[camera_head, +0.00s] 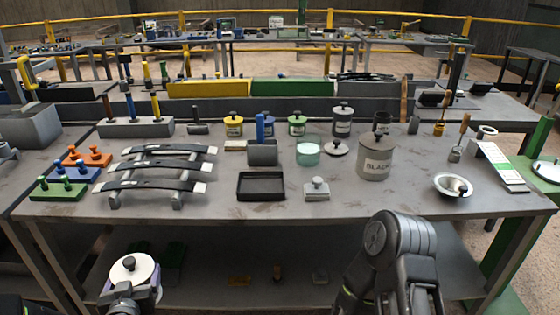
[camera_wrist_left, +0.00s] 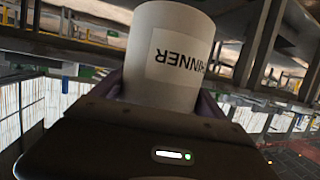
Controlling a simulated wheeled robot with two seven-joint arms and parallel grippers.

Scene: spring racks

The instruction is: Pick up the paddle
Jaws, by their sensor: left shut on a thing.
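No thing is plainly marked as the paddle. A flat wooden strip (camera_head: 403,102) stands upright at the back of the bench, and two wooden-handled tools (camera_head: 461,134) (camera_head: 443,112) stand at its right; I cannot tell whether one is the paddle. My left gripper (camera_head: 130,296) is in front of the bench at lower left, shut on a pale canister (camera_head: 131,268) with a round lid and dark knob.
The grey bench (camera_head: 240,210) holds a canister marked BLACK (camera_head: 375,160), a glass jar (camera_head: 308,152), a black tray (camera_head: 261,186), a silver bowl (camera_head: 453,185) and a rack of dark springs (camera_head: 158,172). Its front edge is mostly clear.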

